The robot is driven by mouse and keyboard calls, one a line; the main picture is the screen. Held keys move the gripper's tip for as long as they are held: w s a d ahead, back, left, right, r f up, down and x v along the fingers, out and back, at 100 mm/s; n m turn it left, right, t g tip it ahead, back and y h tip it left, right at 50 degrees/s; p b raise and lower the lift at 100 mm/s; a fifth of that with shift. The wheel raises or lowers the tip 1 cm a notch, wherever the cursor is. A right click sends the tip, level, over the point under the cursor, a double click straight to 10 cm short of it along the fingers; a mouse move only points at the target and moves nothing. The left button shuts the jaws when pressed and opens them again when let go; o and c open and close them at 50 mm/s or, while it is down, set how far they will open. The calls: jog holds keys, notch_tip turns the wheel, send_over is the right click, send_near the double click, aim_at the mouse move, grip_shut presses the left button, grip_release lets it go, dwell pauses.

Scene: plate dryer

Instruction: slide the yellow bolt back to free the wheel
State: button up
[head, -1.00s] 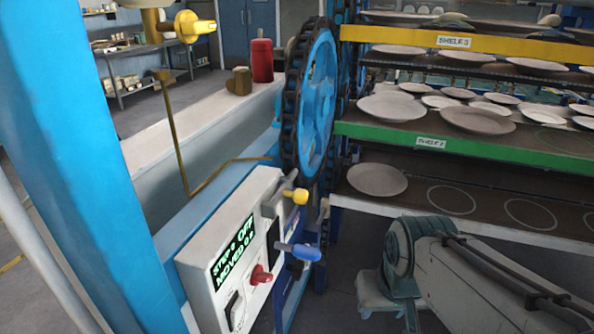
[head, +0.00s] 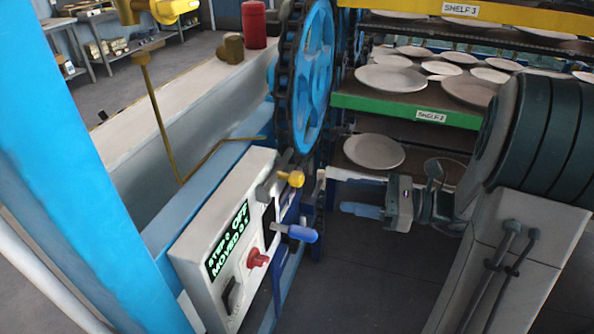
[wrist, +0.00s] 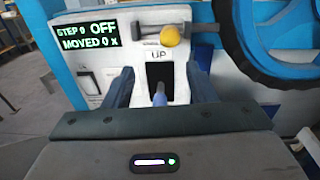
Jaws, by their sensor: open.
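The yellow bolt (head: 291,179) has a round knob on a grey bar at the top of the white control box (head: 205,235). In the wrist view the yellow bolt (wrist: 170,36) is ahead of and above my fingers, and its bar points right toward the wheel. The blue wheel (head: 317,65) with a dark toothed rim stands behind the box; it also shows in the wrist view (wrist: 285,45). My gripper (head: 343,192) is open, right of the box and apart from the bolt. In the wrist view my gripper (wrist: 161,86) frames a blue-handled lever (wrist: 159,94) and a dark slot.
The blue lever (head: 300,233) sticks out below the bolt, with a red button (head: 257,258) beside it. The display (head: 228,240) reads "OFF". A blue post (head: 100,160) stands left; shelves with plates (head: 373,151) stand right. Floor in front is clear.

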aim_at(303, 179)
jog(key=shift+m+t, duration=0.4)
jog(key=shift+t, duration=0.2)
jog(key=x, duration=0.4)
jog(key=p+x, duration=0.1)
jog(key=x, duration=0.4)
jog(key=p+x, duration=0.1)
jog(key=x, duration=0.3)
jog(key=shift+w+r, duration=0.3)
jog(key=shift+w, duration=0.2)
grip_shut()
